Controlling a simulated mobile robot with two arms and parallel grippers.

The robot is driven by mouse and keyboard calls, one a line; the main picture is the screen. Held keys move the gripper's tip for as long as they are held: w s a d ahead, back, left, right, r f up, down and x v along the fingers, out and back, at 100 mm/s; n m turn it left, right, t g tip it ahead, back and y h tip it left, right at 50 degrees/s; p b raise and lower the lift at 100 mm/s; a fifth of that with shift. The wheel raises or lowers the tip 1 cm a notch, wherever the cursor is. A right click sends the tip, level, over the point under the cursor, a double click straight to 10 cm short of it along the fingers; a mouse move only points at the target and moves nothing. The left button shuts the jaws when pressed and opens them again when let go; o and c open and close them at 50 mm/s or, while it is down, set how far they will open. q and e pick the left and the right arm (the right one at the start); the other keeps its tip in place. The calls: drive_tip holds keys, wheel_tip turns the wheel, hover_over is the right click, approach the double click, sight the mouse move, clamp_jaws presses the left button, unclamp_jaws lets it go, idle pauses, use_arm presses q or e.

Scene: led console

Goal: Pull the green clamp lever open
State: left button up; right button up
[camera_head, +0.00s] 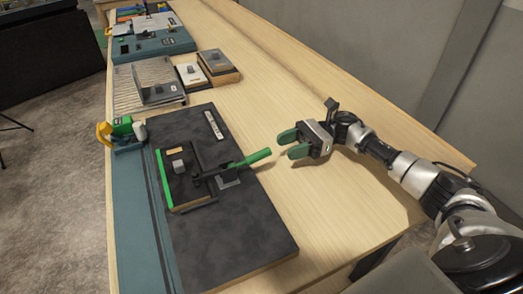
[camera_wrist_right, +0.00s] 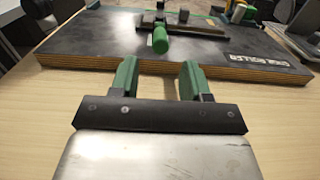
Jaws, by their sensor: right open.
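The green clamp lever (camera_head: 250,159) sticks out to the right from a dark toggle clamp (camera_head: 208,180) mounted on a black board (camera_head: 240,230). In the right wrist view the lever's green handle (camera_wrist_right: 160,40) points toward me, beyond the fingertips and centred between them. My right gripper (camera_head: 287,144) is open and empty, with green fingers, to the right of the lever and apart from it. In the right wrist view its fingers (camera_wrist_right: 158,72) are spread near the board's front edge (camera_wrist_right: 222,72). My left gripper is not in view.
A green and yellow clamp-like tool (camera_head: 124,131) sits at the table's left edge. Grey and white blocks (camera_head: 192,75) and a ribbed rack (camera_head: 150,85) stand beyond the board. A teal case (camera_head: 150,42) lies farther back. The wooden tabletop (camera_head: 300,205) around my right gripper is clear.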

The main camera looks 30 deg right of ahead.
sight(262, 151)
drive_tip(key=a+p, duration=0.1)
drive_tip(key=a, duration=0.2)
drive_tip(key=a+p, duration=0.1)
drive_tip(key=a, duration=0.2)
drive_tip(key=shift+w+a+r, duration=0.1)
drive_tip(key=shift+w+a, duration=0.05)
drive_tip(key=shift+w, duration=0.05)
drive_tip(key=shift+a, duration=0.7)
drive_tip(key=shift+c, duration=0.5)
clamp_jaws()
